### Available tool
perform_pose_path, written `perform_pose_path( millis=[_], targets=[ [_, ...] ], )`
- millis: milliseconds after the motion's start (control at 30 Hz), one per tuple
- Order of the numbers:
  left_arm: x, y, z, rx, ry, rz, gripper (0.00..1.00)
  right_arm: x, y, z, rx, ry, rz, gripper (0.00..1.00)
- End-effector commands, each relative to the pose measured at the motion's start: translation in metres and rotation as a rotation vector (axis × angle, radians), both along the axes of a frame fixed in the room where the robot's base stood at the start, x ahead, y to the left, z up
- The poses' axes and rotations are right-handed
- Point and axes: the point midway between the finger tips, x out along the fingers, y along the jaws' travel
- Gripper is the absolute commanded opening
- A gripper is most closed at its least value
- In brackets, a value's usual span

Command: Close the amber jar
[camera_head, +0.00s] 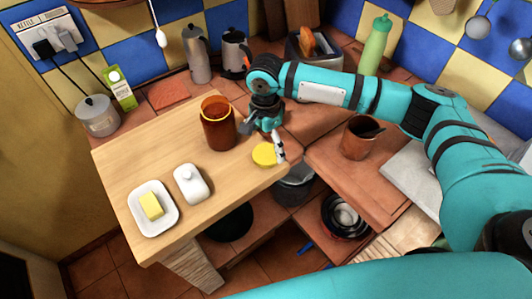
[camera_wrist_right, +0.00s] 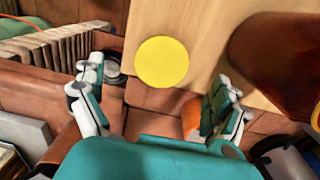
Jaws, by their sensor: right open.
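The amber jar (camera_head: 218,124) stands upright and open-topped on the wooden board. In the right wrist view its dark amber side (camera_wrist_right: 285,55) shows at the upper right. A round yellow lid (camera_head: 264,155) lies flat on the board near its right edge, apart from the jar; it also shows in the right wrist view (camera_wrist_right: 162,62). My right gripper (camera_head: 279,150) is beside the lid, just to its right. In the right wrist view its two fingers (camera_wrist_right: 160,95) are spread wide with nothing between them, and the lid lies ahead of them. My left gripper is not in view.
A white dish (camera_head: 134,219) with butter (camera_head: 151,205) and a white lidded dish (camera_head: 190,185) stand on the left of the board. A brown mug (camera_head: 357,142) stands on the tiled counter at right. A grey pot (camera_head: 98,116) and carton (camera_head: 121,88) stand at the back left.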

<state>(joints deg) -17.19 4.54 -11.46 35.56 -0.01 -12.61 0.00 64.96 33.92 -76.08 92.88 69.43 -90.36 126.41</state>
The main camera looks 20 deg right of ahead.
Motion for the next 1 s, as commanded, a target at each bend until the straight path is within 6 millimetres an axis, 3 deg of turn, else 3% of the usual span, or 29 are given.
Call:
perform_pose_path(
  millis=[133,433,800,1000],
  targets=[
    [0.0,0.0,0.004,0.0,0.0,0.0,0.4,0.001,0.0,-0.009,-0.002,0.002,-0.001,1.0],
    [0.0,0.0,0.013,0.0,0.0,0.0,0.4,0.004,0.0,-0.049,-0.001,0.001,0.0,1.0],
    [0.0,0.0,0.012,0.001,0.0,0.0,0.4,0.004,0.001,-0.052,0.0,0.0,0.0,1.0],
    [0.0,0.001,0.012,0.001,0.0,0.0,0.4,0.004,0.001,-0.052,0.0,0.0,0.0,0.76]
  ],
)
